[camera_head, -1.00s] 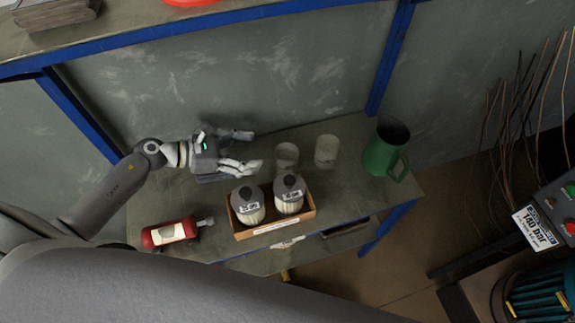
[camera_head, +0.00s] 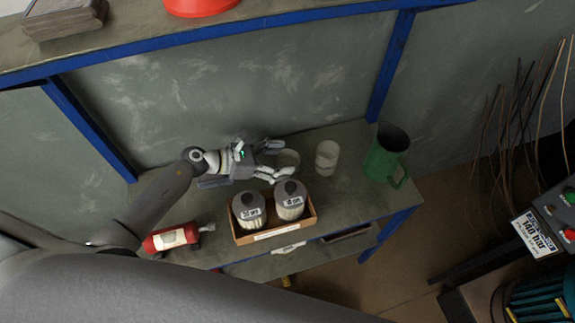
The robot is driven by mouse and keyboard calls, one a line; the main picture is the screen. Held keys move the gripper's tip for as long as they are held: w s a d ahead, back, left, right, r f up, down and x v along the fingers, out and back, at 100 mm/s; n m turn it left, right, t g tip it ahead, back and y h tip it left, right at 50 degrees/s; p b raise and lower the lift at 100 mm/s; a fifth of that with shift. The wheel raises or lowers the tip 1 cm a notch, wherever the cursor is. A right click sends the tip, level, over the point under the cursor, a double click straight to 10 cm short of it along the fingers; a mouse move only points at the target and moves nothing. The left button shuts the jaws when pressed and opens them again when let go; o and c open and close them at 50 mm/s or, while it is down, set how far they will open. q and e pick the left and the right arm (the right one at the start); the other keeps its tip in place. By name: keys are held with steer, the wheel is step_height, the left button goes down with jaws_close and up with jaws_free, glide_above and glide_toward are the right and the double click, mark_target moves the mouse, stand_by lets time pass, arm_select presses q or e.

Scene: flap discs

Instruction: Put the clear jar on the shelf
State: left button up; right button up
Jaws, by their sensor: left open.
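Two clear jars stand on the grey workbench (camera_head: 345,205). The nearer one to my gripper, the left clear jar (camera_head: 289,158), is partly hidden by the fingers. The other clear jar (camera_head: 327,157) stands just to its right. My left gripper (camera_head: 284,160) is open and reaches in from the left, with its fingertips on either side of the left jar; I cannot tell whether they touch it. The shelf (camera_head: 130,52) with a blue front edge runs above the bench along the top of the view. My right gripper is not in view.
A wooden box (camera_head: 275,232) with two labelled dark-topped containers stands close in front of the gripper. A green jug (camera_head: 386,155) stands right of the jars. A red bottle (camera_head: 170,238) lies at the left. A red-orange object (camera_head: 200,5) and grey stack (camera_head: 64,18) occupy the shelf, with free room between.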

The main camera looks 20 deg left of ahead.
arm_select(q)
steer(key=shift+x, duration=1.35)
steer(key=shift+r, duration=0.1)
steer(key=c, duration=0.9)
